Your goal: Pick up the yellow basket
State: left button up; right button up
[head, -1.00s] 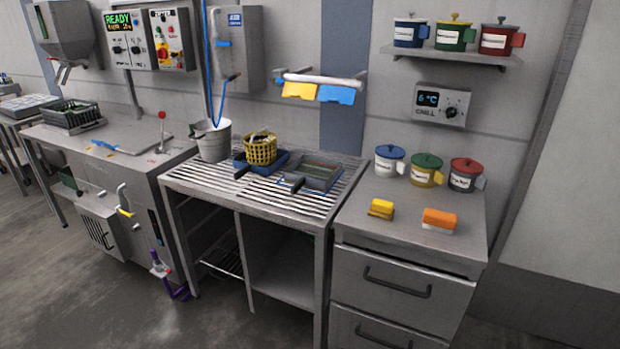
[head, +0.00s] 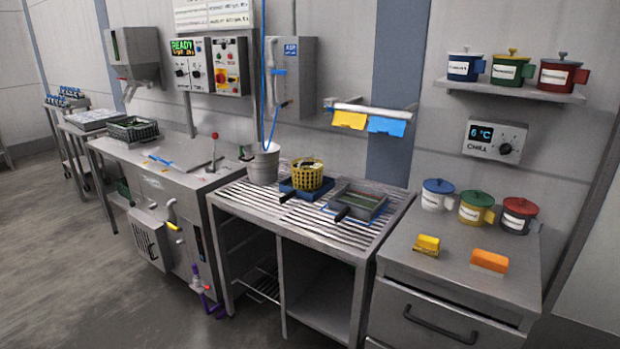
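The yellow basket (head: 308,174) stands upright on the slatted metal table in the middle of the head view. It sits in or on a blue tray (head: 287,187), and something dark shows inside its top. Neither of my grippers is in view.
A grey bucket (head: 264,164) stands left of the basket, and a dark tray (head: 357,201) with a handle lies to its right. The slatted table (head: 270,214) has bare slats in front. A drawer counter (head: 420,268) on the right holds lidded pots and two small blocks. Floor is open at left.

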aim_at(307, 180)
jog(key=i+j, duration=0.2)
jog(key=i, duration=0.25)
jog(key=i+j+z, duration=0.1)
jog(key=i, duration=0.35)
jog(key=i+j+z, duration=0.1)
jog(key=i+j, duration=0.15)
jog(key=i, duration=0.2)
